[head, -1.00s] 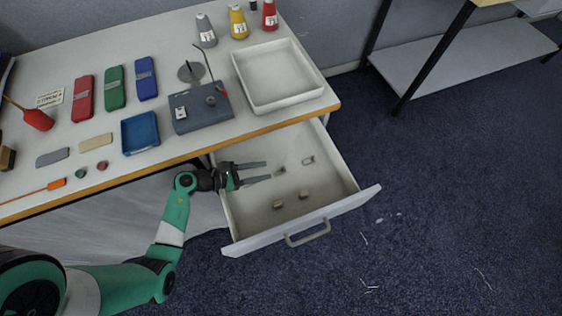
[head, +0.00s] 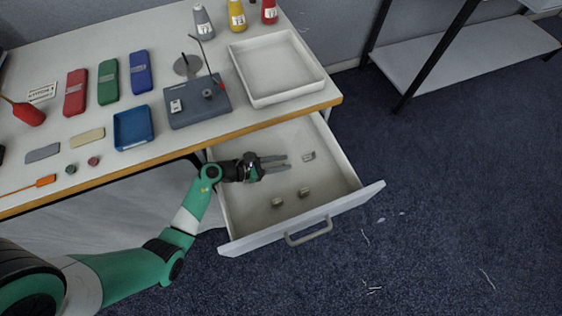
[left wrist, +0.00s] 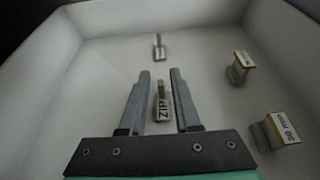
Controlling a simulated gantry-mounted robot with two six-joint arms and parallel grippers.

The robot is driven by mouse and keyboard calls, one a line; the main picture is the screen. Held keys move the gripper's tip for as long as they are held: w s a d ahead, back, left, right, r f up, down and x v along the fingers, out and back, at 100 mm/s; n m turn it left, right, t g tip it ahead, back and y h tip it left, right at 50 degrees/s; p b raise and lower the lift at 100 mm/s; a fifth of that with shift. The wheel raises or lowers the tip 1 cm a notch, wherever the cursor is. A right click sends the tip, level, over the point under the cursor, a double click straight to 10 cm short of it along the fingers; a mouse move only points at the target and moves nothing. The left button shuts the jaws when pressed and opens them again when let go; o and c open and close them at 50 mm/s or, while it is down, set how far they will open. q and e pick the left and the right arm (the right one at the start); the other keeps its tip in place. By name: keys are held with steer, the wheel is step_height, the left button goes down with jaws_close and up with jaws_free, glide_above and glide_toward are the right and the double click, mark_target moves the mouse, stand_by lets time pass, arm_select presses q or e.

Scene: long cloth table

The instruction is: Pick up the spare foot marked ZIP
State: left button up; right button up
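The spare foot marked ZIP (left wrist: 162,106) is a small pale grey piece with a white label, standing on the drawer floor. In the left wrist view it shows between the two fingers, with a gap on each side. My left gripper (head: 287,161) is open and reaches into the drawer, its fingers pointing right; it also shows in the left wrist view (left wrist: 160,74). In the head view the gripper hides the ZIP foot. The height of the fingertips above the drawer floor is hard to tell. My right gripper is out of view.
Other small feet in the open drawer (head: 245,226) are one beyond the fingertips (head: 308,156) and two nearer the drawer front, (head: 303,192) and (head: 277,203). The drawer walls surround the gripper. The table edge (head: 270,124) runs just behind, with a white tray (head: 262,102) above.

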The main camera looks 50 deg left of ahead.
arm_select(q)
steer(key=shift+s+f, duration=0.1)
steer(key=shift+f, duration=0.2)
jaws_close()
steer(key=shift+r, duration=0.1)
steer(key=shift+r+p, duration=0.35)
steer(key=shift+p, duration=0.05)
step_height(320, 180, up, 3)
steer(key=shift+s+d+f+p, duration=0.1)
steer(key=shift+s+f+p, duration=0.05)
steer(key=shift+p, duration=0.9)
steer(key=w+d+r+p, duration=0.1)
steer(key=d+r+p, duration=0.8)
steer(key=d, duration=0.5)
steer(key=shift+r+p, duration=0.35)
steer(key=shift+p, duration=0.05)
